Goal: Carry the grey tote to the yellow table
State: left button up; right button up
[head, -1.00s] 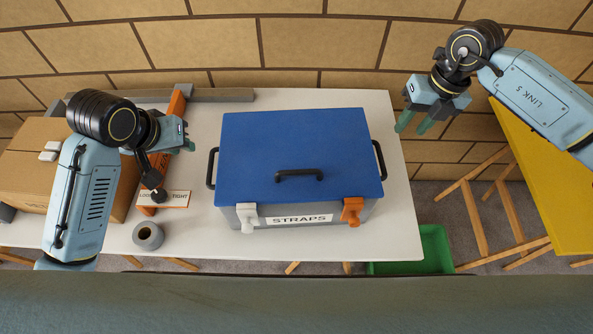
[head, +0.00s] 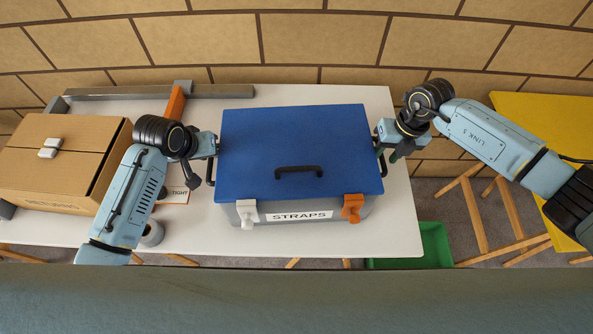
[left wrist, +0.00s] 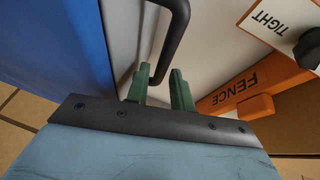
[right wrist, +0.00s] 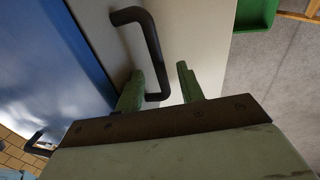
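The grey tote (head: 290,135) has a blue lid, a STRAPS label and a black handle at each side. It stands on a white table (head: 400,225). My left gripper (head: 212,150) is at its left handle; in the left wrist view the green fingers (left wrist: 161,88) are apart, with the handle (left wrist: 172,45) reaching down to them. My right gripper (head: 387,152) is at the right handle; in the right wrist view its fingers (right wrist: 158,88) are apart, with the handle (right wrist: 152,55) between them. The yellow table (head: 550,108) is at the right, partly hidden by my right arm.
A cardboard box (head: 50,160) lies at the left, near an orange fence piece (head: 175,103) and grey rail (head: 130,94). A grey roll (head: 153,235) is partly hidden by my left arm. A green bin (head: 435,243) is below the white table's right end. A block wall stands behind.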

pick_arm(q)
jog(key=shift+f, duration=0.1)
pick_arm(e)
jog(key=shift+f, duration=0.2)
pick_arm(q)
jog(key=c, duration=0.5)
pick_arm(e)
jog(key=c, duration=0.5)
grip_shut()
pick_arm(q)
jog(key=shift+w, duration=0.1)
pick_arm(e)
jog(key=shift+w+r, duration=0.1)
jog(key=shift+r, duration=0.05)
